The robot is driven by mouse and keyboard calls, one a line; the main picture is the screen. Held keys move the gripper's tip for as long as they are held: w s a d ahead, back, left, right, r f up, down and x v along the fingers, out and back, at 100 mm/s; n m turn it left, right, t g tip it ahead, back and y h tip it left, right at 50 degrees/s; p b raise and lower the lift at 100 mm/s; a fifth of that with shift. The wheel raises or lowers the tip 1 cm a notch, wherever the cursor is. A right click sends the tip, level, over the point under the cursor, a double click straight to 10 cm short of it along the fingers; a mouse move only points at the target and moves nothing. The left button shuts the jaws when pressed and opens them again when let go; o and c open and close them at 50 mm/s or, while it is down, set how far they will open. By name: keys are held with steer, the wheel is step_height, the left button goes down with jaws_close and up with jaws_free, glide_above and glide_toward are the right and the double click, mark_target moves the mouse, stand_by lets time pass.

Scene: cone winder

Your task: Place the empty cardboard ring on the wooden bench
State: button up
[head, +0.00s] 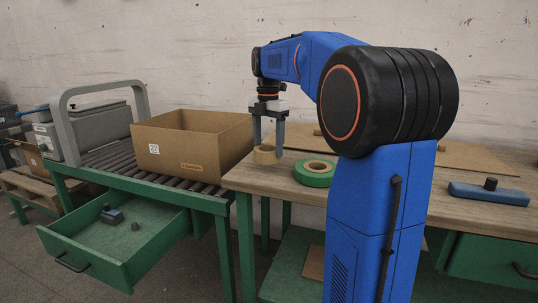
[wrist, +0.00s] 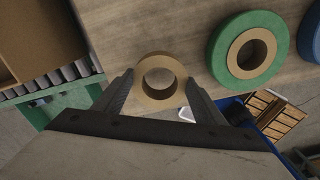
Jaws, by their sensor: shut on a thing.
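The empty cardboard ring (head: 266,155) is tan and shows between my gripper's fingers near the left end of the wooden bench (head: 240,178). In the wrist view the cardboard ring (wrist: 160,62) lies flat-side up, with its open hole facing the camera. My gripper (head: 268,148) points down and is shut on the ring; in the wrist view the gripper (wrist: 158,88) has a finger on each side of it. The ring is at or just above the bench top; I cannot tell whether it touches.
A green tape roll (head: 315,172) lies on the bench right of the ring. A cardboard box (head: 190,143) stands on the roller conveyor (head: 117,160) to the left. A blue block with a black knob (head: 489,193) is farther right. A green drawer (head: 118,233) stands open below the conveyor.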

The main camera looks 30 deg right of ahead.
steer(key=shift+f, duration=1.75)
steer(key=o, duration=1)
steer(key=shift+f, duration=0.1)
steer(key=shift+o, duration=0.2)
step_height(320, 180, up, 12)
